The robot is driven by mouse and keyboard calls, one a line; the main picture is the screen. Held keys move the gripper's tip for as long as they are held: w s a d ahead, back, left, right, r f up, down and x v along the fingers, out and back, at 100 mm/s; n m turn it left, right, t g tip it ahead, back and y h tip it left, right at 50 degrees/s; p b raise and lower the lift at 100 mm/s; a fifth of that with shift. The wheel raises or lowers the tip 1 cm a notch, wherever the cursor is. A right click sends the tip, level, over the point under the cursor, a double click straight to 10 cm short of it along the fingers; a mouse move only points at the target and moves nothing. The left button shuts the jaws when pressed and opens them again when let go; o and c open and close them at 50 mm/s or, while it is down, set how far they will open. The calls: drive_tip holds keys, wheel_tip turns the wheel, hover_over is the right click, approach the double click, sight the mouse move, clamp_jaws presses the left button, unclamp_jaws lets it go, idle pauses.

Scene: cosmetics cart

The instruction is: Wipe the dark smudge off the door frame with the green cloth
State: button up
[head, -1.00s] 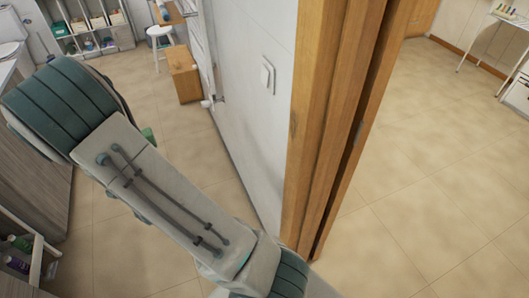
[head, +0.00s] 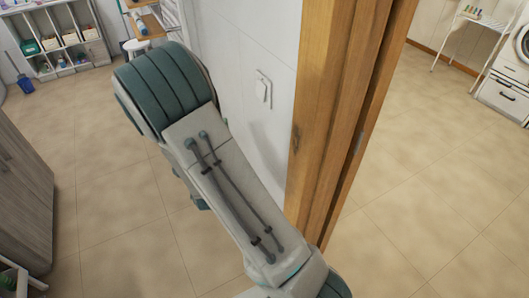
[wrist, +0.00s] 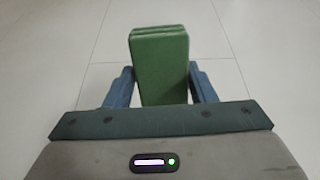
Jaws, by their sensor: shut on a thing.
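The green cloth (wrist: 160,62) is a thick folded block that stands out from my gripper (wrist: 160,72) in the wrist view. The two blue fingers are shut on it, one on each side. Pale tiled surface lies beyond the cloth, and I cannot tell whether they touch. The wooden door frame (head: 335,110) stands right of centre in the head view. A small dark smudge (head: 295,138) shows on its left edge. My gripper and the cloth are hidden behind my arm in the head view.
A grey cabinet (head: 25,190) stands at the far left and a shelf unit (head: 62,42) at the back left. The tiled floor is open on both sides of the frame.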

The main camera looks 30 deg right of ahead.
drive_tip(key=s+d+r+m+g+h+p, duration=0.1)
drive_tip(key=s+d+m+g+h+p, duration=0.15)
drive_tip(key=s+g+h, duration=0.45)
drive_tip(key=s+d+r+m+g+h+p, duration=0.25)
drive_tip(key=s+g+h, duration=0.25)
drive_tip(key=s+g, duration=0.35)
drive_tip(key=d+f+b, duration=0.1)
drive_tip(key=d+b, duration=0.2)
drive_tip(key=d, duration=0.3)
drive_tip(key=shift+w+d+g+b, duration=0.15)
drive_tip(key=shift+w+g+b, duration=0.2)
drive_tip(key=shift+w, duration=0.1)
drive_tip(key=shift+d+p, duration=0.5)
drive_tip(key=shift+d, duration=0.5)
drive_tip(key=shift+s, duration=0.1)
